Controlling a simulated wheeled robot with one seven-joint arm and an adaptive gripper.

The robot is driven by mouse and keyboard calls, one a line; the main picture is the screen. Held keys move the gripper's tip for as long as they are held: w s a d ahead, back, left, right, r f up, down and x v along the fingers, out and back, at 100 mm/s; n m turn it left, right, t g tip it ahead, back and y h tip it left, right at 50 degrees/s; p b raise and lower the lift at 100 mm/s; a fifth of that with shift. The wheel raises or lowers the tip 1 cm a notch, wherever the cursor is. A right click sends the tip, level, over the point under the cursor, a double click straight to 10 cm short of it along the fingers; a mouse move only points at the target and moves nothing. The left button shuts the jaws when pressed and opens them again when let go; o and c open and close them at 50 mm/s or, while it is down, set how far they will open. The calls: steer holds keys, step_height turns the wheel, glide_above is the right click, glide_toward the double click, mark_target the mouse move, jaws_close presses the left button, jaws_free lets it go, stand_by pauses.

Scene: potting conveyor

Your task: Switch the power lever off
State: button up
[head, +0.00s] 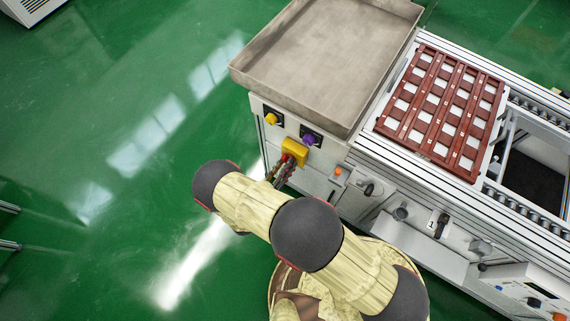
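A yellow housing (296,150) with a red part in front of it sits on the grey front panel of the machine, below the steel tray. It looks like the power lever's switch, but its lever position cannot be made out. My gripper (282,171) reaches up to it from below, close to or touching the red part. The fingers are small and partly merged with the red part, so I cannot tell whether they are open or shut, or whether they hold the lever.
A yellow knob (271,119) and a purple knob (309,139) sit on the panel just above. An orange button (338,171) and a black handle (370,188) lie to the right. A steel tray (262,79) overhangs the panel.

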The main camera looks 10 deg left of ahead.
steer(key=shift+s, duration=0.1)
steer(key=v, duration=0.7)
steer(key=shift+s+a, duration=0.1)
stand_by(0.6)
